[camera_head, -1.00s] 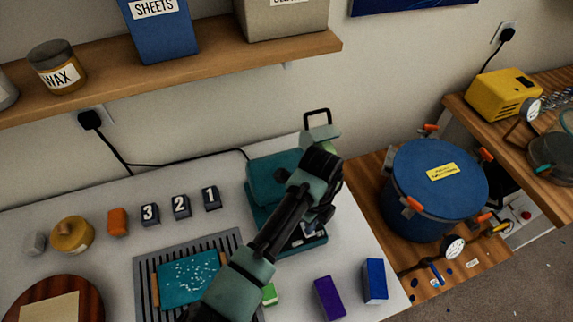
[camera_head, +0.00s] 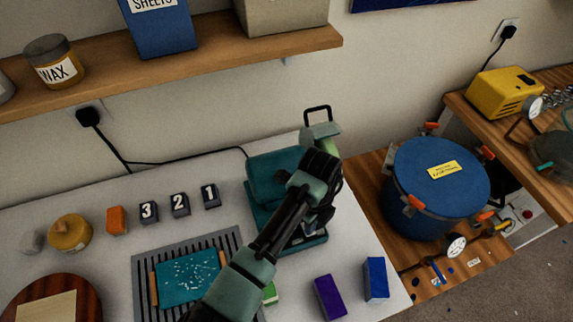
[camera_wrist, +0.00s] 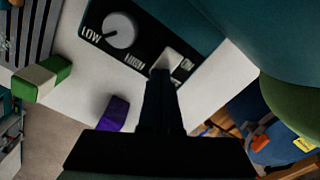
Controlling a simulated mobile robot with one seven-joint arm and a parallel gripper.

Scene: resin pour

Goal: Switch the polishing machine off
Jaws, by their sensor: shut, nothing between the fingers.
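The polishing machine (camera_head: 268,178) is a teal unit at the back right of the white table, partly hidden behind my arm. In the wrist view its dark control panel (camera_wrist: 151,41) carries a round grey knob (camera_wrist: 120,30) beside the word LOW. A pale switch (camera_wrist: 175,61) sits near the panel's lower edge, with small white lettering beside it. My gripper (camera_wrist: 163,75) is shut and empty. Its fingertips are right at the switch and cover part of it; I cannot tell whether they touch it or which way it is set.
A purple block (camera_head: 328,297) and a blue block (camera_head: 375,279) stand right of my arm. A green and white block (camera_wrist: 41,80) lies near the panel. Number blocks (camera_head: 180,204) stand to the left. A blue pressure pot (camera_head: 440,185) stands beyond the table's right edge.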

